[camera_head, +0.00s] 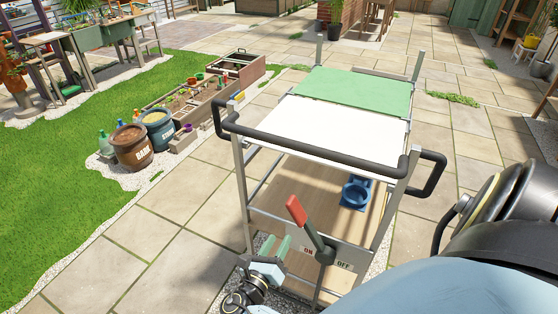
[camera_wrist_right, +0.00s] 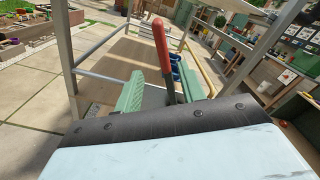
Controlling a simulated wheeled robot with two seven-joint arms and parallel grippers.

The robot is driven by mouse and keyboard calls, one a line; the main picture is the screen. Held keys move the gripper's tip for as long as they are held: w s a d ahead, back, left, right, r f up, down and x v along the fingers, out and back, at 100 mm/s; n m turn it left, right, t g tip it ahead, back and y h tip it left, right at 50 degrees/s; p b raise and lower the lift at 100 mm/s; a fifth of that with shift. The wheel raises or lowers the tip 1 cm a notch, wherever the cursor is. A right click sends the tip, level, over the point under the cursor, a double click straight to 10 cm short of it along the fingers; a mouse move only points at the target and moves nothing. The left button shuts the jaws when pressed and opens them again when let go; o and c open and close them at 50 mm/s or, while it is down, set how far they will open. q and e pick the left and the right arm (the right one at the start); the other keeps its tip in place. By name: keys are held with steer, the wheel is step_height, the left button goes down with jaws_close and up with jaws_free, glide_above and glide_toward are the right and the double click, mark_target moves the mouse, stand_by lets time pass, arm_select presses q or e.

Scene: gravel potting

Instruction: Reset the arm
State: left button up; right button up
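My right gripper (camera_head: 276,248) is at the lower middle of the head view, low in front of the cart's near side. Its two green fingers also show in the right wrist view (camera_wrist_right: 160,92), spread apart with nothing held. A lever with a red grip (camera_head: 296,210) stands tilted on the cart's ON/OFF plate (camera_head: 343,265), just right of the gripper in the head view. In the right wrist view the lever (camera_wrist_right: 161,45) shows in the gap between the fingers, and no contact is visible. My left gripper is not in view.
The metal cart has a black handrail (camera_head: 310,146), a white top (camera_head: 330,123) and a green top panel (camera_head: 355,90). A blue object (camera_head: 355,194) is on its lower wooden shelf (camera_head: 305,190). Two barrels (camera_head: 132,147) stand left on gravel. Paving left of the cart is clear.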

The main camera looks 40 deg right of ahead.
steer(key=shift+f, duration=0.1)
stand_by(0.3)
steer(key=s+a+f+m+g+y, duration=0.1)
steer(key=s+f+m+y, duration=0.2)
steer(key=s+f, duration=0.35)
steer(key=s+a+f+m+g+y, duration=0.1)
steer(key=s+f+m+g+y, duration=0.15)
steer(key=f, duration=0.65)
steer(key=s+f+m+g+y, duration=0.1)
steer(key=s+f+m+y, duration=0.1)
steer(key=s+f+y, duration=0.45)
steer(key=s+a+f+m+y, duration=0.2)
steer(key=s+f+m, duration=0.3)
steer(key=s+m, duration=0.4)
steer(key=s+a+f+m+g+y, duration=0.1)
steer(key=s+a+f+m+y, duration=0.1)
steer(key=s+f+m, duration=0.3)
steer(key=s+a+m, duration=0.1)
steer(key=s+m, duration=0.3)
steer(key=shift+s+f+m+y, duration=0.15)
steer(key=shift+s+m+y, duration=0.05)
steer(key=shift+m+y, duration=0.15)
steer(key=shift+s+d, duration=0.1)
steer(key=shift+s, duration=0.05)
steer(key=shift+c, duration=0.4)
